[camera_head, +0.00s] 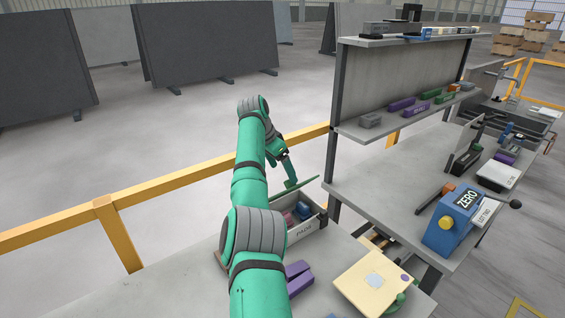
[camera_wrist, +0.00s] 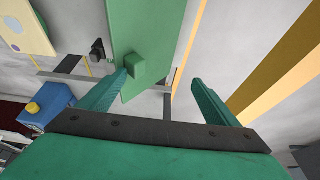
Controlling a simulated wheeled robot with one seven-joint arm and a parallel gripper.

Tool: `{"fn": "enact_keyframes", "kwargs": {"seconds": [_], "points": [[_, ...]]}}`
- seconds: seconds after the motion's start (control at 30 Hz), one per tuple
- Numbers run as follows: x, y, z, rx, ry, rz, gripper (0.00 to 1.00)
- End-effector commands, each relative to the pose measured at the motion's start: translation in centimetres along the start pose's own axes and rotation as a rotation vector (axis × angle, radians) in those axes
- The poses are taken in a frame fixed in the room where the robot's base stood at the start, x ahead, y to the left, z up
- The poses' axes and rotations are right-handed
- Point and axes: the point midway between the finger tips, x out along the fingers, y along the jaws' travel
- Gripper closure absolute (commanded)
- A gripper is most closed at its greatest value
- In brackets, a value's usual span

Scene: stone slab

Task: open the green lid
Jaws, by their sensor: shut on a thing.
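The green lid (camera_head: 300,187) is tilted up on the box labelled PAUSE (camera_head: 302,230) at the table's edge, so the box is partly open. Blue and reddish items show inside the box. In the wrist view the lid (camera_wrist: 150,28) is a flat green panel with a block-like green knob (camera_wrist: 135,65). My gripper (camera_wrist: 161,78) is at the lid and shut on it. The knob is by the left finger, and the fingers show a gap between them. In the head view my gripper (camera_head: 291,184) is small, and its grip is not clear.
A purple block (camera_head: 298,278) and a cream board (camera_head: 374,282) lie on the near table. A shelf unit (camera_head: 400,90) stands to the right, with a blue ZERO machine (camera_head: 455,220) on the bench. A yellow rail (camera_head: 180,192) runs behind the table.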

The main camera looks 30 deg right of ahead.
Motion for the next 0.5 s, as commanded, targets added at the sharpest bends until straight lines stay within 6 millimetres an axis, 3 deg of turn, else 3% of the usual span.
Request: {"fn": "enact_keyframes", "kwargs": {"seconds": [0.03,0.07,0.5], "points": [[1.59,-0.48,1.44,-0.013,-0.018,-0.005,0.23],[1.48,-0.5,1.51,-0.013,-0.017,-0.005,0.18],[0.66,-0.31,1.31,-0.008,-0.009,-0.004,0.19]]}}
